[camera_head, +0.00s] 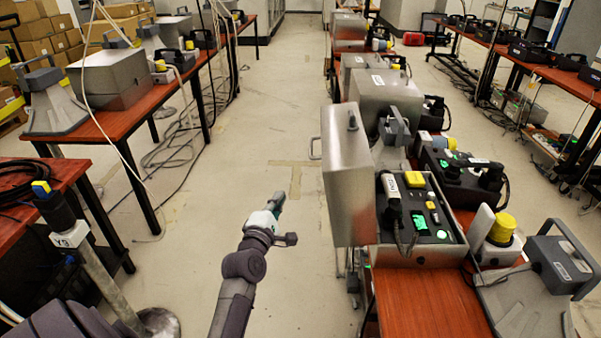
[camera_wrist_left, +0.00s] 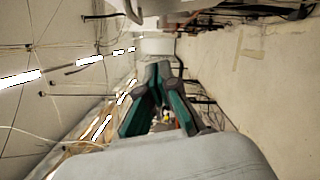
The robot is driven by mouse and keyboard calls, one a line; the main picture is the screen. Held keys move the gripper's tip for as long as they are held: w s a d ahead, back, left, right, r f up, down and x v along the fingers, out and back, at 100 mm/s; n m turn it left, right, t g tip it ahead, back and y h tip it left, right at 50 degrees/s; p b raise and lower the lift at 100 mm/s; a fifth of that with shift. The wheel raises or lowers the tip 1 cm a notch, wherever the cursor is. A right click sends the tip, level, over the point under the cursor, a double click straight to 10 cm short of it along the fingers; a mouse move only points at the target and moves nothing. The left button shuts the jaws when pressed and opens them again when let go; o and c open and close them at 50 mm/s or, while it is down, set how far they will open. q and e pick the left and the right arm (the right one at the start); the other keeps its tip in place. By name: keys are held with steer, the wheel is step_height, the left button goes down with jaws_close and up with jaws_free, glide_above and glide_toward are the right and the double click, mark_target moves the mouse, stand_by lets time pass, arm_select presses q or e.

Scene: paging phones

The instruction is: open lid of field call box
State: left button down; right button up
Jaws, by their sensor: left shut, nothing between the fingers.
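The field call box is a steel case (camera_head: 425,250) on the red-brown table to the right in the head view. Its steel lid (camera_head: 348,190) stands open and upright along the left side, exposing a dark panel with a handset, green lights and yellow parts. My left gripper (camera_head: 279,200) is shut and empty over the aisle, to the left of the lid and apart from it. In the left wrist view its green and grey fingers (camera_wrist_left: 158,72) are together, with no call box recognisable near them. My right gripper is not in view.
More steel boxes (camera_head: 388,95) stand behind along the same table. A grey desk phone (camera_head: 560,262) is at its right. Another table (camera_head: 125,118) with a closed steel box (camera_head: 110,78) is at the left. The aisle floor (camera_head: 285,110) between is clear.

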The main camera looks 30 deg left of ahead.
arm_select(q)
steer(key=w+r+p, duration=0.2)
steer(key=w+r, duration=0.2)
steer(key=w, duration=0.7)
steer(key=shift+a+r+n+p, duration=0.2)
steer(key=shift+r+n+p, duration=0.05)
steer(key=shift+n+p, duration=0.15)
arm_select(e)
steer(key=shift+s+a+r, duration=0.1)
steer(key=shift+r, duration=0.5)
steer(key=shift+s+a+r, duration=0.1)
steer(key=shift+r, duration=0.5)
arm_select(q)
steer(key=shift+r, duration=0.1)
